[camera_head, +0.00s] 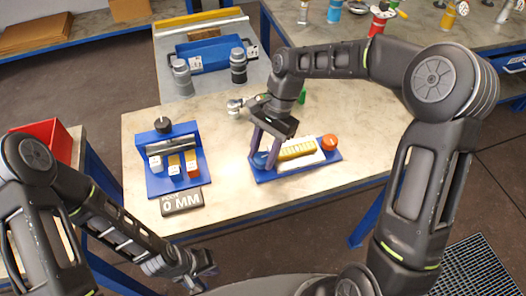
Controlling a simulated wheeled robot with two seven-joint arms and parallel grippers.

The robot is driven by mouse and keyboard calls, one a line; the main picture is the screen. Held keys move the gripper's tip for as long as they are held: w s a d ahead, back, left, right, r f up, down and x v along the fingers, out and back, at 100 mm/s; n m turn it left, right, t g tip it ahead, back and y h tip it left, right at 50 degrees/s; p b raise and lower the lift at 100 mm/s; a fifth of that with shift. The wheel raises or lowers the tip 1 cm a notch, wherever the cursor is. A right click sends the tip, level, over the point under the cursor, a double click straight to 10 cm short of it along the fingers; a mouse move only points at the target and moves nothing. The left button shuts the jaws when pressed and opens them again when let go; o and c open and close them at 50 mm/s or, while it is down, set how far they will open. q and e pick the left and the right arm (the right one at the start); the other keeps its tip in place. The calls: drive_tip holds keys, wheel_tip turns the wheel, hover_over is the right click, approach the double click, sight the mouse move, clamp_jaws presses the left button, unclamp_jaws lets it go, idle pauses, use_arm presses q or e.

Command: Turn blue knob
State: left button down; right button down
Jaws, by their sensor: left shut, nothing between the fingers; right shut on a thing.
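The blue knob (260,160) is at the left end of a device with a blue base (266,178), a white body and a yellow ribbed part (297,150). A red-orange knob (329,142) is at its right end. My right gripper (262,157) reaches down from above and is shut on the blue knob; its fingers hide part of the knob. My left gripper (208,268) is shut and empty, low in front of the table's near edge, away from the device.
A metal fitting (236,106) lies behind my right gripper. A blue machine (203,55) stands behind. The table's right side is bare.

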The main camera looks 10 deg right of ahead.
idle(0.3)
drive_tip(key=c, duration=0.9)
unclamp_jaws()
drive_tip(key=b+v, duration=0.1)
drive_tip(key=v, duration=0.7)
drive_tip(key=shift+a, duration=0.1)
